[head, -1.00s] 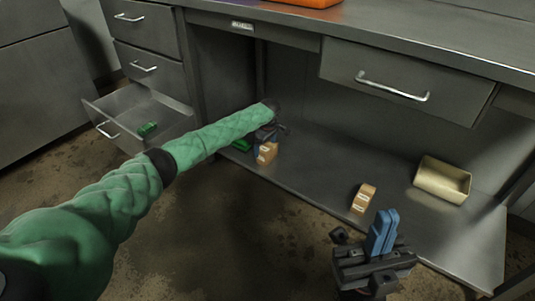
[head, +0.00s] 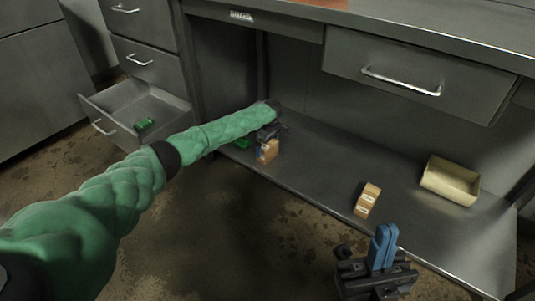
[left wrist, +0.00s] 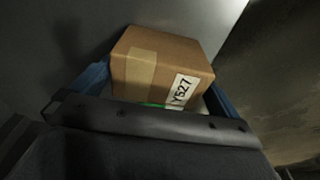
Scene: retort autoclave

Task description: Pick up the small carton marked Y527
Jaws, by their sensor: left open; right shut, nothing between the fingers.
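The small carton marked Y527 (left wrist: 160,62) is a brown box with a tape strip and a white label, seen close up in the left wrist view. In the head view it stands on the low shelf (head: 310,165) as a small brown box (head: 268,151). My left gripper (head: 264,146) is open, with its blue fingers on either side of the carton; I cannot tell whether they touch it. The gripper body hides the carton's lower part in the wrist view. My right gripper (head: 383,246) is shut and empty, in front of the shelf's edge.
Another brown carton (head: 367,199) stands further right on the shelf, near a beige open bin (head: 450,180). An open drawer (head: 140,112) at left holds a green item (head: 145,124). The counter (head: 430,38) overhangs the shelf.

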